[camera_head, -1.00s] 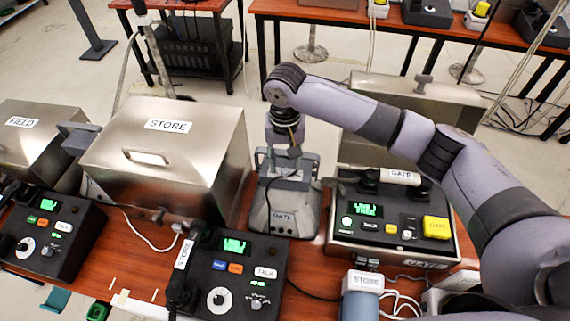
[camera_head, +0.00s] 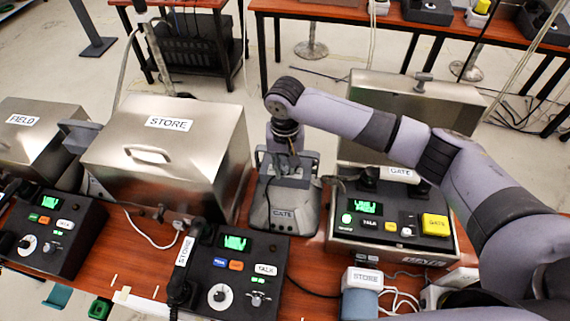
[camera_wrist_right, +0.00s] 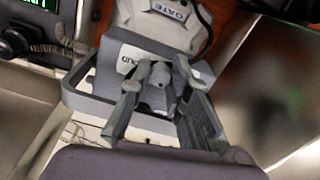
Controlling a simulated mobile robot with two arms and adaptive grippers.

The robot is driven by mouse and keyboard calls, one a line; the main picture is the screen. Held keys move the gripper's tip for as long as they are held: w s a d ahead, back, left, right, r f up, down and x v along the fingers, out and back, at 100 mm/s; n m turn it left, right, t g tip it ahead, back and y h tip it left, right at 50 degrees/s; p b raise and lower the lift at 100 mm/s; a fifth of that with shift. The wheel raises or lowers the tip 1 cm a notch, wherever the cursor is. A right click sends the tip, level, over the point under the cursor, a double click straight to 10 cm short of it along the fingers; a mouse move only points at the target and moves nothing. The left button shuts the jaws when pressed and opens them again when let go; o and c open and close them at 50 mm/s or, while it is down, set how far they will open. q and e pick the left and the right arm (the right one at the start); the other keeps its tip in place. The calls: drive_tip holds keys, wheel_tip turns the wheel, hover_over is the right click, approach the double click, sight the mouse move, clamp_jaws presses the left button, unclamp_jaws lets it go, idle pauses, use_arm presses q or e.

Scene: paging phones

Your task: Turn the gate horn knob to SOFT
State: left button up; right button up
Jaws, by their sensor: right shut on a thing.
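The gate horn (camera_head: 290,212) is a grey housing with a GATE label, standing between the STORE box and the gate phone. My right gripper (camera_head: 284,160) reaches down to its top from above. In the right wrist view, my right gripper (camera_wrist_right: 158,95) has its two fingers around a small grey knob (camera_wrist_right: 153,98) and is shut on it. Beside the knob is lettering that looks like LOUD (camera_wrist_right: 127,65); the SOFT mark is not visible. My left gripper is not in view.
The steel STORE box (camera_head: 165,165) stands close to the left of the horn. The gate phone (camera_head: 390,225) with a yellow button is close on the right.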

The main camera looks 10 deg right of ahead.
clamp_jaws()
drive_tip(key=shift+r, duration=0.1)
drive_tip(key=shift+r+n+p, duration=0.2)
drive_tip(key=shift+n+p, duration=0.4)
drive_tip(key=shift+p, duration=0.45)
drive_tip(key=shift+f+n+p, duration=0.2)
drive_tip(key=shift+n+p, duration=0.4)
drive_tip(key=shift+n, duration=0.2)
drive_tip(key=o, duration=0.7)
unclamp_jaws()
